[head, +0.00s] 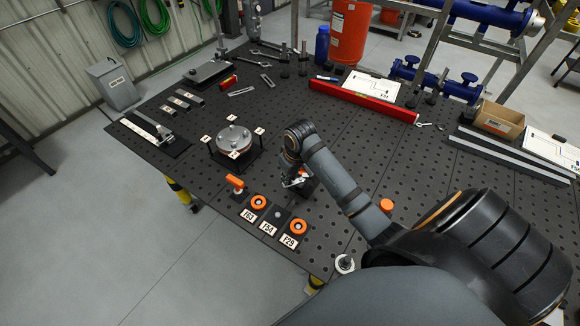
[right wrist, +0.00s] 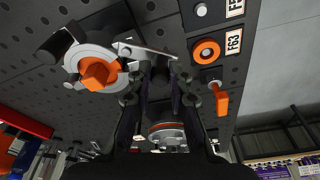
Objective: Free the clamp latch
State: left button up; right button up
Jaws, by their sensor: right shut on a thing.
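The clamp latch (head: 308,187) is a small dark and silver fitting on the perforated table, mostly covered by my right gripper (head: 294,176). In the right wrist view, it seems to be the silver disc with an orange knob (right wrist: 98,73) and a thin silver lever. That lever reaches toward the fingertips of my right gripper (right wrist: 160,82). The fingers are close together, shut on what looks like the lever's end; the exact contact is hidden. My left gripper is out of view.
An orange lever valve (head: 235,182) and a labelled orange ring (head: 258,201) stand close to the left. A round bolted flange (head: 234,139) with posts stands behind. Farther back lies a long red bar (head: 365,101). The table's front-left edge is near.

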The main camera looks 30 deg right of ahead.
jog(key=shift+s, duration=0.7)
jog(key=shift+s, duration=0.4)
jog(key=shift+s+d, duration=0.1)
jog(key=shift+s, duration=0.05)
jog(key=shift+s+d, duration=0.2)
jog(key=shift+s, duration=0.1)
jog(key=o, duration=1)
jog(key=shift+o, duration=0.2)
